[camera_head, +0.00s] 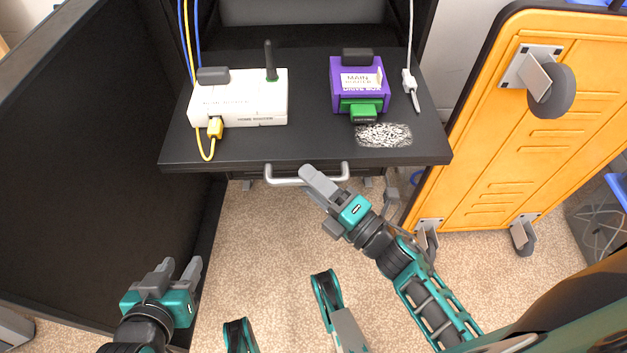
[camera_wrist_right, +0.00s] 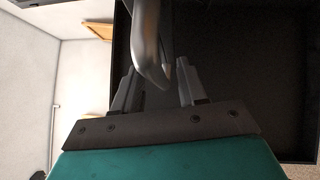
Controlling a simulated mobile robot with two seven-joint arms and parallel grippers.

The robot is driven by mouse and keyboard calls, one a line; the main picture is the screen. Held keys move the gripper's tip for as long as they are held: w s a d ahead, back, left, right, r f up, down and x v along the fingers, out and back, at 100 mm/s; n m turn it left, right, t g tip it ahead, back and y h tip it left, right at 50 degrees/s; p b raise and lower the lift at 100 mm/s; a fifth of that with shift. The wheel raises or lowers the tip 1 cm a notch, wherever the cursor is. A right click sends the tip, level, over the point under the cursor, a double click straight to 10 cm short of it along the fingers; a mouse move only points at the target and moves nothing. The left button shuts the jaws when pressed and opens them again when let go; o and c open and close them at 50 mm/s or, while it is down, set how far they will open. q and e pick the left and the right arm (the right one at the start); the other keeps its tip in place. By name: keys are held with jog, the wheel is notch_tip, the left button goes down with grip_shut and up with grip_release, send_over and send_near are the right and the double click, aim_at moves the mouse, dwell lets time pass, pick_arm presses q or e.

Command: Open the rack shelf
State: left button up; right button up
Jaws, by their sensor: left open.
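The black rack shelf (camera_head: 310,145) juts out in front of the rack frame, with a silver handle (camera_head: 290,181) along its front edge. In the right wrist view, the handle (camera_wrist_right: 148,40) passes between the two spread fingers of the right gripper (camera_wrist_right: 158,85), with a gap visible beside the right-hand finger; contact is unclear. My left gripper (camera_head: 180,268) is open and empty at the lower left, well away from the handle.
On the shelf stand a white router (camera_head: 240,100) with cables and a purple box (camera_head: 357,85) with a green plug; a white cable (camera_head: 411,90) lies at right. A black panel (camera_head: 90,150) stands left, an orange panel on casters (camera_head: 530,130) right. The floor (camera_head: 270,240) between is clear.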

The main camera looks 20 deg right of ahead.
jog(key=v, duration=1.3)
jog(key=shift+p, duration=0.4)
jog(key=shift+w+r, duration=0.1)
